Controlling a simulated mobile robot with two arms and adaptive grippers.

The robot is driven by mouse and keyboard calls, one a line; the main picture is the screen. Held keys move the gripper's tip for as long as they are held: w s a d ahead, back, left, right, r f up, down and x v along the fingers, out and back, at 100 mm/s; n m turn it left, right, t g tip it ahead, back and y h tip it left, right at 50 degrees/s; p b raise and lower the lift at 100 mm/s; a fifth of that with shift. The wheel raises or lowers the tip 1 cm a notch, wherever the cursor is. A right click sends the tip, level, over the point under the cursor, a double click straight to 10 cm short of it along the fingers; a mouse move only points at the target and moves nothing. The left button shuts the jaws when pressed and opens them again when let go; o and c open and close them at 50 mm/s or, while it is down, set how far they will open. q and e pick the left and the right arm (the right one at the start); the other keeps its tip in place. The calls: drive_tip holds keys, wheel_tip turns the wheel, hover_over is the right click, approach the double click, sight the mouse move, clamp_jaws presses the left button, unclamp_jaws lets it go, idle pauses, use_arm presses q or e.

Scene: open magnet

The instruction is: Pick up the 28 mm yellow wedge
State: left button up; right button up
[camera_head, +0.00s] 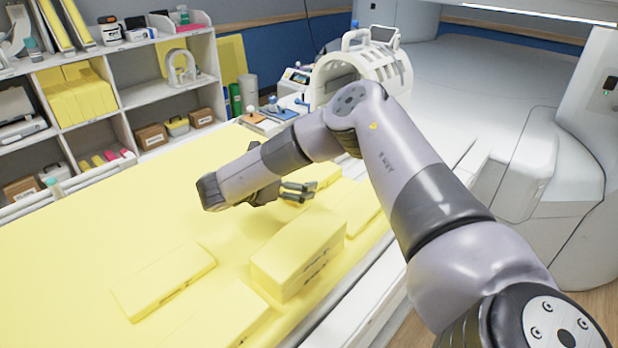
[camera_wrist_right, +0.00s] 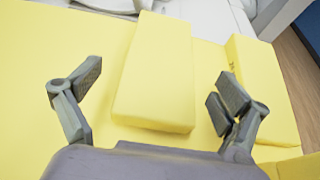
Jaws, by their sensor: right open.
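Several yellow foam pieces lie on the yellow table pad (camera_head: 70,270). One yellow piece (camera_wrist_right: 152,75) lies flat between and just beyond my right gripper's fingers in the wrist view; in the head view it seems to be the piece (camera_head: 328,173) partly behind the gripper. No size marking is readable, so I cannot tell whether it is the 28 mm wedge. My right gripper (camera_head: 298,191) is open and empty, low over the pad. Its spread fingers also show in the wrist view (camera_wrist_right: 158,90), apart from the piece. My left gripper is not in view.
A thick yellow block with dark print (camera_head: 290,255) stands nearer. Another yellow piece (camera_head: 362,207) lies to the right, with flat pieces (camera_head: 165,280) (camera_head: 215,318) in front. A white coil (camera_head: 365,65) stands at the back. Shelves (camera_head: 120,95) line the left; the pad's left side is clear.

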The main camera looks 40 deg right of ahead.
sight(308, 176)
drive_tip(key=x, duration=0.1)
drive_tip(key=p+x, duration=0.1)
drive_tip(key=x, duration=0.2)
drive_tip(key=shift+s+d+r, duration=0.1)
drive_tip(key=shift+d+r, duration=0.05)
drive_tip(key=shift+d, duration=0.4)
drive_tip(key=shift+c, duration=0.4)
drive_tip(key=c, duration=0.9)
